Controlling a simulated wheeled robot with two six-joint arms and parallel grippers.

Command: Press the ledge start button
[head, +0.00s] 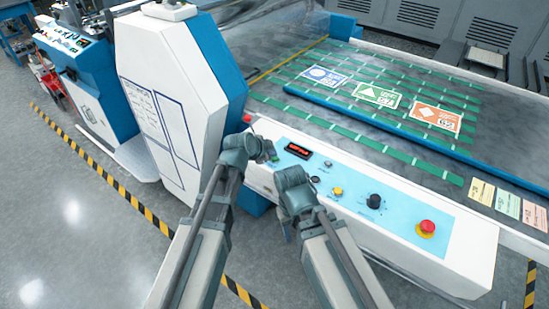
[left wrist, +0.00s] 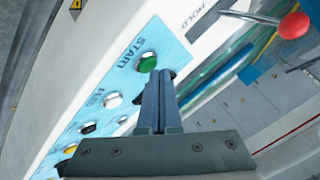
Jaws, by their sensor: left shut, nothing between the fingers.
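The green start button (left wrist: 147,64) sits in a metal ring on the light blue panel (left wrist: 125,50), beside the word START, in the left wrist view. In the head view a bit of the green button (head: 275,159) shows at the panel's left end. My left gripper (left wrist: 160,76) is shut and empty, its tips close beside the green button; I cannot tell whether they touch the panel. In the head view the left gripper (head: 268,151) points at that end of the panel. My right gripper (head: 283,171) is over the panel's front edge, its fingers too small to read.
The ledge also bears a dark display (head: 298,150), a yellow button (head: 337,191), a black knob (head: 374,201) and a red emergency button (head: 427,227). A red ball knob (left wrist: 294,25) stands near the left gripper. A tall white machine housing (head: 180,90) rises at left.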

